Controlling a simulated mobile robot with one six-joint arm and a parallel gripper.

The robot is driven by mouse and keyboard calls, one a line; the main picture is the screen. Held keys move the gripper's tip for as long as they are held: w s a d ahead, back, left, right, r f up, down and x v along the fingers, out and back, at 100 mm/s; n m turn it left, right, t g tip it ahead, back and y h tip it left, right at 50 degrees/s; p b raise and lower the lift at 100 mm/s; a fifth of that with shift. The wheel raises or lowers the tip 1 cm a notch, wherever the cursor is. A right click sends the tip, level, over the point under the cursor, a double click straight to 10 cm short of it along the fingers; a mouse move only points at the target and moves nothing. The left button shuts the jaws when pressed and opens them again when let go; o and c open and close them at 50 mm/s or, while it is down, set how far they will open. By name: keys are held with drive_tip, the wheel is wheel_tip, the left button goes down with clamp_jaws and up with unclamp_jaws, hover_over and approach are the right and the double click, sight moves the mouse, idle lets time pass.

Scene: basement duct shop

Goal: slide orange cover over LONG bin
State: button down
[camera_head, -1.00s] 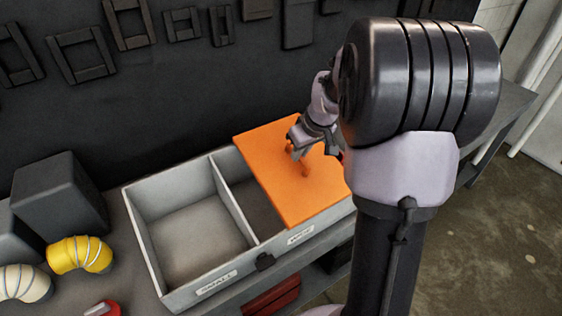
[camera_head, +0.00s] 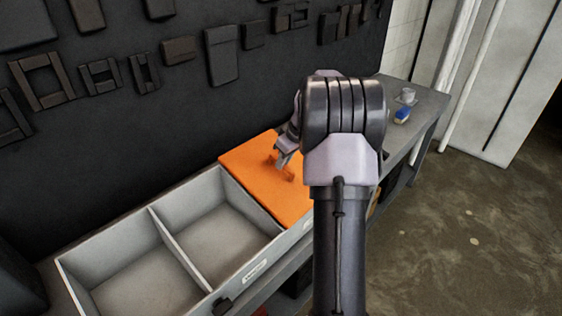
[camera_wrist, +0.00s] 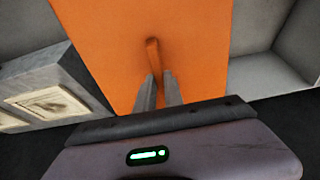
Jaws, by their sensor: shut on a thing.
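The orange cover (camera_head: 262,170) lies flat on the right part of a long grey divided bin box (camera_head: 115,228). It hides what is beneath it. My gripper (camera_head: 281,164) is shut on the cover's raised orange handle (camera_head: 287,175). In the wrist view, the two fingertips (camera_wrist: 159,84) close on the handle (camera_wrist: 153,56), with the cover (camera_wrist: 195,45) spread beneath. Two compartments left of the cover are open and empty, split by a divider (camera_head: 175,243). A label (camera_head: 255,270) is on the middle compartment's front, too blurred to read. My arm hides the cover's right edge.
The box stands on a workbench against a dark wall hung with several dark frames and panels (camera_head: 221,55). A blue object (camera_head: 402,115) and a small grey item (camera_head: 406,96) sit at the bench's far right end. Open floor (camera_head: 470,230) lies to the right.

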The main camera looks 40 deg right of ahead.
drive_tip(key=shift+d+r, duration=0.1)
drive_tip(key=shift+d, duration=0.05)
drive_tip(key=c, duration=1.8)
unclamp_jaws()
drive_tip(key=o, duration=0.4)
drive_tip(key=shift+d, duration=0.2)
drive_tip(key=shift+c, duration=0.2)
drive_tip(key=shift+a, duration=0.15)
drive_tip(key=p+v, duration=0.3)
drive_tip(key=v, duration=1.4)
drive_tip(key=shift+s+p, duration=0.15)
drive_tip(key=shift+p, duration=0.25)
drive_tip(key=shift+a, duration=0.1)
